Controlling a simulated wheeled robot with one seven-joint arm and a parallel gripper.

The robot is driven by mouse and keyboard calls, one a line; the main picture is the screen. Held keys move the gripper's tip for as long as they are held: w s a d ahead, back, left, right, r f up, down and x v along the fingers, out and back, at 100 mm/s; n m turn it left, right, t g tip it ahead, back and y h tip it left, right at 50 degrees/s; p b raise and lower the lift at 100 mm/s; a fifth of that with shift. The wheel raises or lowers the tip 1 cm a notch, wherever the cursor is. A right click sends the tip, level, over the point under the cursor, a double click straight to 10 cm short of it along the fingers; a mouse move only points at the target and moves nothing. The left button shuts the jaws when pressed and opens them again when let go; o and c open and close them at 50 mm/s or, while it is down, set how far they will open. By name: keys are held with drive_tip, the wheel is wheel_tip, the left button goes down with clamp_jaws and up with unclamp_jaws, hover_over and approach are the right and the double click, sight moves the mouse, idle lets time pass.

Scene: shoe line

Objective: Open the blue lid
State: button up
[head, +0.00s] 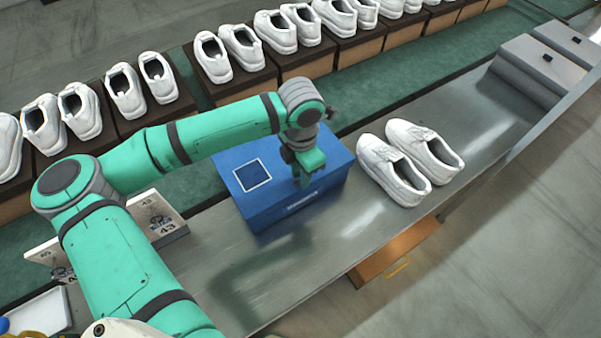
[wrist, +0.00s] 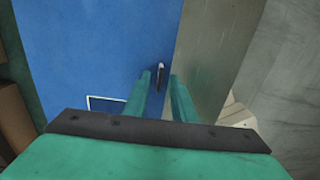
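The blue lid (head: 230,168) is shut on a blue box on the grey bench in the head view. It bears a white-outlined square. The lid fills much of the left of the wrist view (wrist: 90,50). A small dark tab (wrist: 161,77) stands at the lid's edge. My gripper (head: 304,183) is over the box's front edge, pointing down. In the wrist view its two fingers (wrist: 159,80) are apart, with the tab showing in the gap near their tips. I cannot tell whether they touch it. The tab is hidden in the head view.
A pair of white shoes (head: 410,160) stands on the bench right of the box. Numbered cards (head: 160,215) are to its left. White shoes on brown boxes line the back. Grey boxes (head: 540,65) stand at the far right.

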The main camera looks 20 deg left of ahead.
drive_tip(key=shift+w, duration=0.1)
clamp_jaws()
idle(0.3)
idle(0.9)
